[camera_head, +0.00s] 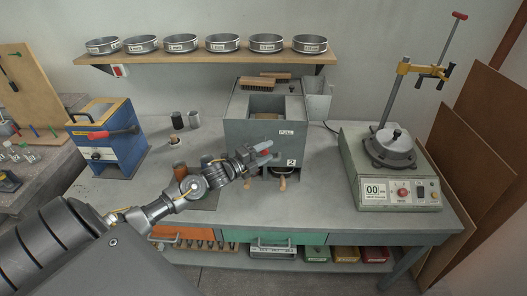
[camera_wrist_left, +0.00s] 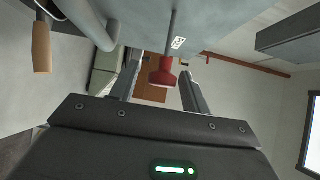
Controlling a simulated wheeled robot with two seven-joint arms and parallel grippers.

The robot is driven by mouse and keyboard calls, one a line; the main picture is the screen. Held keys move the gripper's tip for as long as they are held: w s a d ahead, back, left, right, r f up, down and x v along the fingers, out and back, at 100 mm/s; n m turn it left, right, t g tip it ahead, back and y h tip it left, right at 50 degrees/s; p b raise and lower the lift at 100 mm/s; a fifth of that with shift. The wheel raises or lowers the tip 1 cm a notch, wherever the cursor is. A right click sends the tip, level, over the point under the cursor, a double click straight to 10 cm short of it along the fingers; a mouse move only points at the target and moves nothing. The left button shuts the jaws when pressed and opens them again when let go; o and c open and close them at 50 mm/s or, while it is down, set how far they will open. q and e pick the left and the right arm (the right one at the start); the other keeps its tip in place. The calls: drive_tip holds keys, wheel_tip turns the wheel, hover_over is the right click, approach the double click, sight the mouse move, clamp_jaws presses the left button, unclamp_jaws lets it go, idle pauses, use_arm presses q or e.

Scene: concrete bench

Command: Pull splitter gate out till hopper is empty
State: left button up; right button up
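The splitter is a grey box (camera_head: 245,133) in the middle of the bench with a PULL label on its front. Its hopper opening (camera_head: 266,104) on top shows a tan inside; whether that is material or bare surface I cannot tell. The gate's red knob (camera_wrist_left: 162,72) on a thin rod shows in the left wrist view, between my fingers with gaps on both sides. My left gripper (camera_head: 267,151) is open in front of the splitter face; it also shows in the left wrist view (camera_wrist_left: 160,88). Wooden handles (camera_head: 283,184) stick out below. My right gripper is out of view.
A brush (camera_head: 266,84) lies on the splitter top. A metal scoop or chute (camera_head: 317,100) is at its right side. A sieve shaker (camera_head: 390,165) stands at right, a blue box (camera_head: 107,145) at left. Several sieves sit on the wall shelf (camera_head: 205,57). Bench between splitter and shaker is clear.

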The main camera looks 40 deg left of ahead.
use_arm(q)
drive_tip(key=shift+a, duration=0.1)
drive_tip(key=shift+s+a, duration=0.1)
drive_tip(key=shift+s, duration=0.15)
drive_tip(key=b+v, duration=0.3)
drive_tip(key=v, duration=0.7)
drive_tip(key=shift+b, duration=0.3)
drive_tip(key=shift+s, duration=0.15)
